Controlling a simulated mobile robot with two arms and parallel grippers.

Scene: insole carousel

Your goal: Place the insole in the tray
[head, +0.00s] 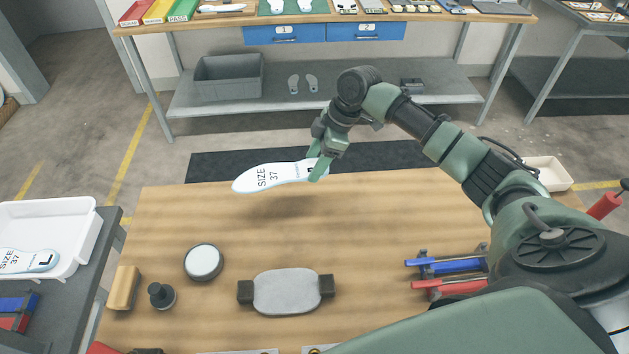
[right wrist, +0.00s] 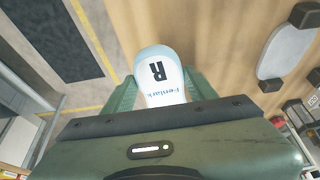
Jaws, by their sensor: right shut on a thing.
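A white insole (head: 268,177) marked "SIZE 37" is held by my right gripper (head: 320,163) near one end, over the far edge of the wooden table. The white tray (head: 82,214) is at the far left on a grey surface. Another insole (head: 28,261), marked "SIZE 37" and "L", lies in that tray. My left gripper is not in view.
On the wooden table (head: 200,225) are a round white-topped puck (head: 203,262), a black knob (head: 161,295), a wooden block (head: 123,287), a grey pad in a holder (head: 286,291), and blue and red tools (head: 448,265) at right. The table's middle is clear. A workbench (head: 330,17) stands behind.

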